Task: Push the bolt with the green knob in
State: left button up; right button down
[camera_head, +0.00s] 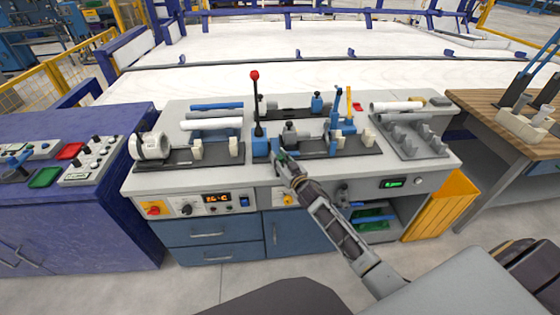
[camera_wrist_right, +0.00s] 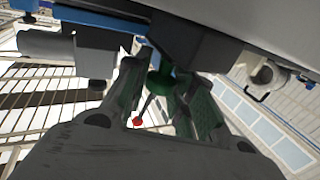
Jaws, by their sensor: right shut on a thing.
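The green knob (camera_wrist_right: 158,82) shows in the right wrist view between the two fingers of my right gripper (camera_wrist_right: 162,92). The fingers are closed around it. In the head view my right gripper (camera_head: 282,157) is at the front middle of the grey workbench (camera_head: 262,180), beside the blue base of a lever. There the gripper hides most of the knob and the bolt, so I cannot tell how far in the bolt sits. My left gripper is not in view.
A black lever with a red ball (camera_head: 255,75) stands upright just left of my right gripper. White pipes (camera_head: 212,123) lie on the bench at left, and more (camera_head: 397,106) at right by a grey rack (camera_head: 412,138). Clamps and blue fittings (camera_head: 335,125) stand close on the right.

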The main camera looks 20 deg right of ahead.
jog(key=c, duration=1.5)
grip_release()
jog(key=shift+w+d+r, duration=0.1)
jog(key=shift+r, duration=0.05)
jog(key=o, duration=0.3)
jog(key=shift+w, duration=0.2)
jog(key=s+d, duration=0.1)
jog(key=s, duration=1.1)
jog(key=shift+d, duration=0.15)
